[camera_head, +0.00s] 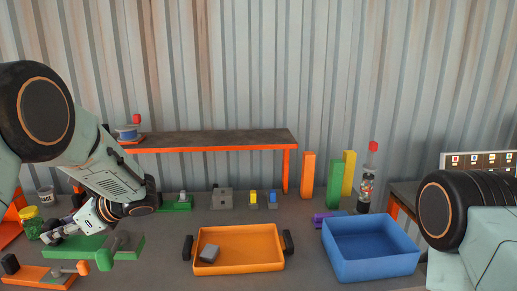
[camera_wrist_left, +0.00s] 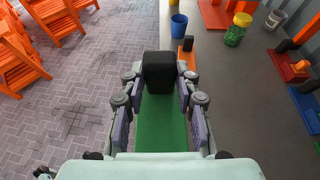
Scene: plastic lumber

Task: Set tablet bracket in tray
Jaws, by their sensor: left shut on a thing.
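The orange tray (camera_head: 240,267) with black side handles stands at the front middle in the head view. A small grey block (camera_head: 209,254) lies in its left part; I cannot tell whether it is the tablet bracket. My left gripper (camera_head: 58,232) is low at the left, over a green board (camera_head: 90,253), well apart from the tray. In the left wrist view its fingers (camera_wrist_left: 158,92) close around a black block (camera_wrist_left: 159,72) at the end of a green strip (camera_wrist_left: 160,128). The contact is partly hidden. My right gripper is out of view.
A blue bin (camera_head: 372,267) stands right of the tray. An orange board with a black block (camera_head: 10,264) lies front left. Behind are a raised shelf (camera_head: 210,138), upright coloured planks (camera_head: 334,184) and a bottle (camera_head: 368,180). Bare table shows between the green board and the tray.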

